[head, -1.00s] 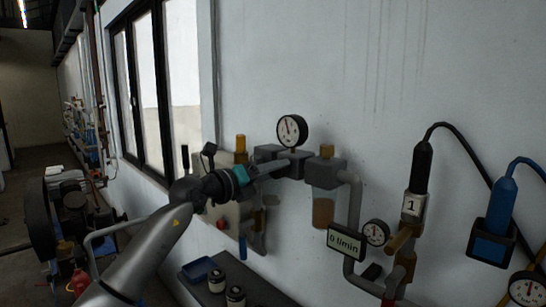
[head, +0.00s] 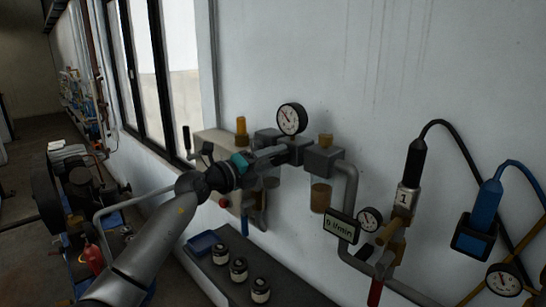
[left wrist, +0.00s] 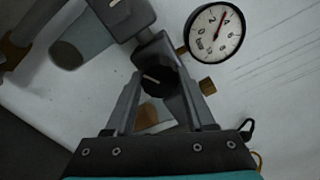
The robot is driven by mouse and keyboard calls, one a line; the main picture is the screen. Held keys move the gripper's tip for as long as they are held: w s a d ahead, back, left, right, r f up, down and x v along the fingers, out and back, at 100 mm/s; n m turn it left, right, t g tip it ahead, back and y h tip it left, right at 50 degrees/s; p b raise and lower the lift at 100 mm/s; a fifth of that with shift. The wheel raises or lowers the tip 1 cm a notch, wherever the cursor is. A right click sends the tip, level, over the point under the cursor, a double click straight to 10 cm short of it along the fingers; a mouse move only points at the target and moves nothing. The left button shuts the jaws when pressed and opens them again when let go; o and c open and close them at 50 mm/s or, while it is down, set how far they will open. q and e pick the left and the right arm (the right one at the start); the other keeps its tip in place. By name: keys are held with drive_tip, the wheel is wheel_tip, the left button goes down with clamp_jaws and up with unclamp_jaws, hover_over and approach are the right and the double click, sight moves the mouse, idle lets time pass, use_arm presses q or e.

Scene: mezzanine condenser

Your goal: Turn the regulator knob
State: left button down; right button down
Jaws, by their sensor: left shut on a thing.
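The regulator is a grey block on the pipe assembly on the white wall, with a round white gauge (head: 292,119) above it. Its knob (left wrist: 157,90) is black with a white mark, in the middle of the left wrist view, between my left gripper's two fingers. My left gripper (head: 283,153) reaches in from the left and is shut on the knob; in the head view it hides the knob. The gauge also shows in the left wrist view (left wrist: 216,32), with a red needle. My right gripper is not in view.
A flow display (head: 341,226) reading 0 l/min, a small gauge (head: 369,220) and pipes sit to the lower right. A black probe (head: 413,165) and a blue probe (head: 490,205) hang further right. Below, a shelf (head: 224,277) holds jars (head: 238,270) and a blue tray (head: 203,243).

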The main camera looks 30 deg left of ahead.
use_arm(q)
drive_tip(key=shift+f, duration=0.1)
drive_tip(key=shift+c, duration=1.3)
unclamp_jaws()
drive_tip(key=shift+s, duration=0.1)
drive_tip(key=b+v, duration=0.3)
drive_tip(key=v, duration=1.2)
drive_tip(key=shift+a, duration=0.1)
